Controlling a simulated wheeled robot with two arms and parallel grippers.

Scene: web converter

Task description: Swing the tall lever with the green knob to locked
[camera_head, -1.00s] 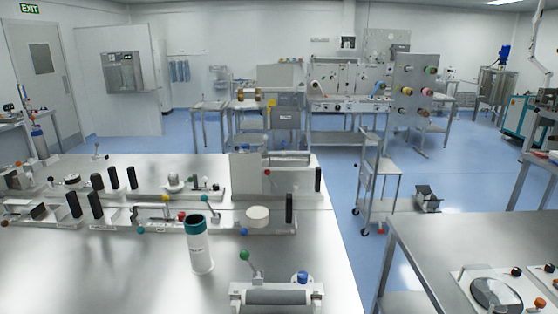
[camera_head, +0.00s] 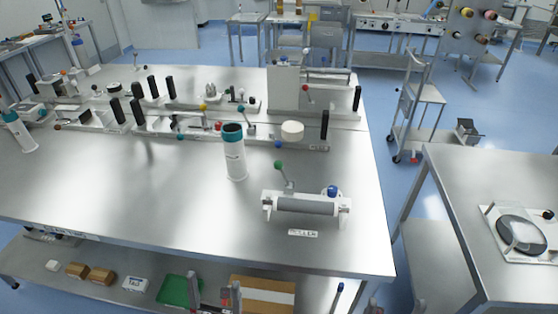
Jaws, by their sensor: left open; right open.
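The tall lever with the green knob (camera_head: 279,165) rises from the back of a white roller fixture (camera_head: 266,203) near the table's front right. Its thin metal stem leans to the left, with the knob up. A grey roller (camera_head: 305,206) lies across the fixture, and a blue knob (camera_head: 333,191) sits at its right end. My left gripper (camera_head: 214,289) shows at the bottom edge, open and empty, well below and left of the lever. My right gripper (camera_head: 355,293) shows partly at the bottom edge, open, below and right of the fixture. Neither touches the lever.
A white canister with a teal top (camera_head: 234,155) stands left of the lever. Behind it are rows of fixtures with black posts and a white round block (camera_head: 292,131). The steel tabletop (camera_head: 130,215) is clear in front. A lower shelf holds boxes and a green tray (camera_head: 178,290).

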